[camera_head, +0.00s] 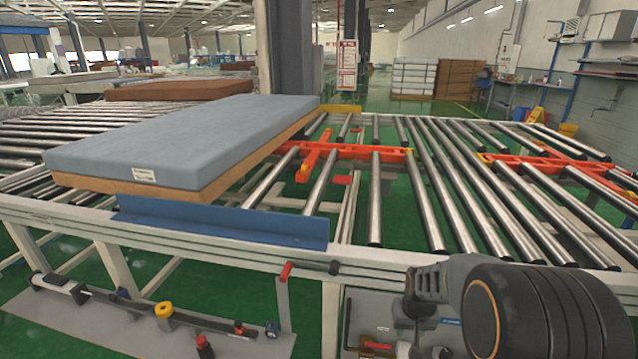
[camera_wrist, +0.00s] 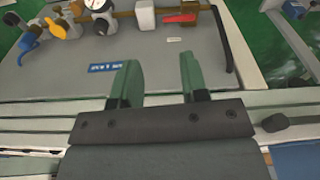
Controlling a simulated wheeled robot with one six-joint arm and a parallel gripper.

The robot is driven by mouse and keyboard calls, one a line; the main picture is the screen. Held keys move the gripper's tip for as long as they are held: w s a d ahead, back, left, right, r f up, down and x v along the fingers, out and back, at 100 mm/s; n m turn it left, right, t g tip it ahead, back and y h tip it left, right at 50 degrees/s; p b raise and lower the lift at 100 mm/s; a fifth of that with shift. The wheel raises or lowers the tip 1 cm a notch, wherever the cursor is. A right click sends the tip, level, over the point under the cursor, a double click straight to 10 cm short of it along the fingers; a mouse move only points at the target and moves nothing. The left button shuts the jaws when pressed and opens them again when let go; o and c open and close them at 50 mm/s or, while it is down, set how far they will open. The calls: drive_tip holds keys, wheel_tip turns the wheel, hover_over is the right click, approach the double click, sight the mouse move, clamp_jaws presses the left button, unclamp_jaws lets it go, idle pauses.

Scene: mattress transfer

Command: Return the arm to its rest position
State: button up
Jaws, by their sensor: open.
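My gripper (camera_wrist: 160,85) shows in the wrist view with its two green fingers apart and nothing between them. It is above a grey panel (camera_wrist: 235,50) carrying valves and a gauge. In the head view my dark arm is at the lower right, in front of the conveyor frame; the gripper's fingers cannot be made out there. A blue-grey mattress (camera_head: 190,135) with a tan side lies on the rollers at the left, well apart from my arm.
Steel rollers (camera_head: 375,200) fill the conveyor, with orange-red bars (camera_head: 350,152) between some. A blue plate (camera_head: 220,222) stands at the near edge. A red-handled lever (camera_head: 285,272) rises beside the white frame. A lower shelf (camera_head: 130,325) holds pneumatic fittings.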

drive_tip(key=s+a+r+p, duration=0.2)
drive_tip(key=s+r+p, duration=0.2)
drive_tip(key=r, duration=0.6)
drive_tip(key=s+a+r+n+t+p, duration=0.1)
drive_tip(key=s+r+p, duration=0.4)
drive_tip(key=r, duration=0.5)
drive_tip(key=s+a+r+t+p, duration=0.1)
drive_tip(key=s+a+r+p, duration=0.2)
drive_tip(key=r, duration=0.7)
drive_tip(key=shift+s+p, duration=0.65)
drive_tip(key=shift+p, duration=0.3)
